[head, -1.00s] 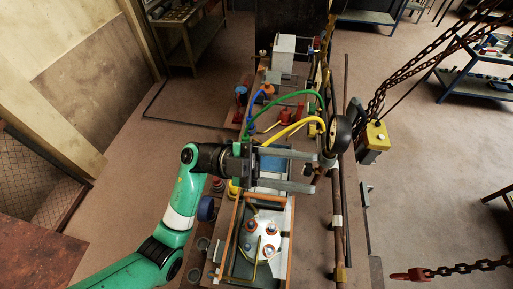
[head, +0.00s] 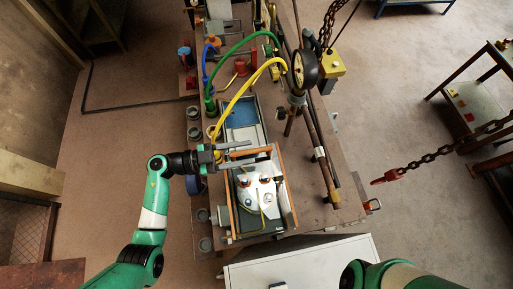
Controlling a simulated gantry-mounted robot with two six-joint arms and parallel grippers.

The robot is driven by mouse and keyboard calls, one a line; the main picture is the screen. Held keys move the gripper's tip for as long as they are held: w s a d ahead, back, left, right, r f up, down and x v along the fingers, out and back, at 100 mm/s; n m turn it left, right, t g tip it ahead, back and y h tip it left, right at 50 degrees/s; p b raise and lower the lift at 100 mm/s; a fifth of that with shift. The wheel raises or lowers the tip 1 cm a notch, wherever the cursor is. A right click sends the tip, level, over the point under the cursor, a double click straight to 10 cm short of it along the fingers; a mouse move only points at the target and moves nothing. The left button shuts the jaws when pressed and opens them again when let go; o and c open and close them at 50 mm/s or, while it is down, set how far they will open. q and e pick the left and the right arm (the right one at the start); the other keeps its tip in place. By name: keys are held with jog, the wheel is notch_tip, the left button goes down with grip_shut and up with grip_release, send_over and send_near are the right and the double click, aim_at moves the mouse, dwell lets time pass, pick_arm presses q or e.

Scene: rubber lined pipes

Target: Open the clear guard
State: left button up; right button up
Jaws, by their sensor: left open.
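A box with orange edge strips (head: 287,186) stands in the middle of the bench. A clear guard over it is hard to make out against what lies below. Inside are a pale metal plate (head: 262,190) with copper-coloured fittings and a thin yellow rod. My left gripper (head: 260,151) is open, its two fingers pointing right across the far end of the box. I cannot tell whether they touch it. My right arm shows at the bottom right, but its gripper is out of view.
A yellow hose (head: 241,92) and a green hose (head: 232,47) arch behind my left gripper. A round dial gauge (head: 305,69) and pipes stand to the right. A pale cabinet (head: 305,266) is nearest. A red hook (head: 388,176) hangs on a chain at right.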

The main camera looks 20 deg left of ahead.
aim_at(267, 149)
pick_arm(q)
jog(key=shift+x, duration=1.95)
grip_shut()
